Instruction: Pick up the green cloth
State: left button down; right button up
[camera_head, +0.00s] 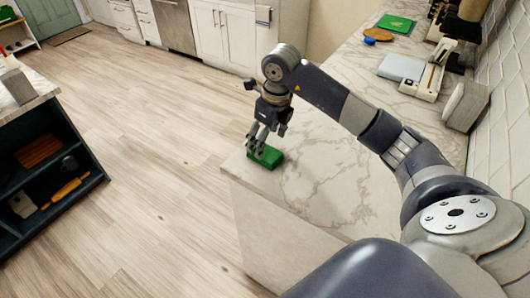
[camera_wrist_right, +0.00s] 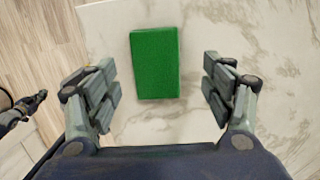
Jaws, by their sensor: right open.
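The green cloth (camera_head: 269,157) is a small folded block lying on the near left corner of the marble countertop (camera_head: 335,195). It also shows in the right wrist view (camera_wrist_right: 155,62), flat on the marble. My right gripper (camera_head: 257,150) reaches down over the cloth, fingers pointing at it. In the right wrist view my right gripper (camera_wrist_right: 162,85) is open, with one finger on each side of the cloth and a gap to both. Nothing is between the fingertips in their grip. Whether the fingertips touch the counter I cannot tell. My left gripper is not in the head view.
Further along the counter are a grey-white board (camera_head: 401,67), a green item (camera_head: 395,23), a blue item (camera_head: 369,41) and a white-and-wood device (camera_head: 434,75). A dark shelf unit (camera_head: 50,165) stands at left across open wooden floor. The counter around the cloth is clear.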

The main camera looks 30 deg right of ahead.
aim_at(265, 152)
jog(key=f, duration=0.2)
jog(key=f+p, duration=0.1)
jog(key=shift+s+a+f, duration=0.1)
jog(key=shift+a, duration=0.15)
jog(key=shift+f, duration=0.5)
jog(key=c, duration=1.1)
jog(key=shift+r, duration=0.2)
jog(key=shift+r, duration=0.25)
jog(key=shift+s+r+b, duration=0.2)
jog(key=shift+r+b, duration=0.3)
jog(key=shift+r, duration=0.15)
jog(key=shift+s+r+b, duration=0.15)
jog(key=shift+r+b, duration=0.3)
jog(key=shift+r, duration=0.15)
jog(key=s+a+b, duration=0.1)
jog(key=s, duration=0.3)
jog(key=s+a+r+b, duration=0.1)
jog(key=s, duration=0.3)
jog(key=s+a+b, duration=0.1)
jog(key=s, duration=0.4)
jog(key=shift+a+r+b, duration=0.2)
jog(key=shift+a+b, duration=0.2)
jog(key=shift+s+a+r, duration=0.15)
jog(key=shift+s+a, duration=0.1)
jog(key=shift+s, duration=0.5)
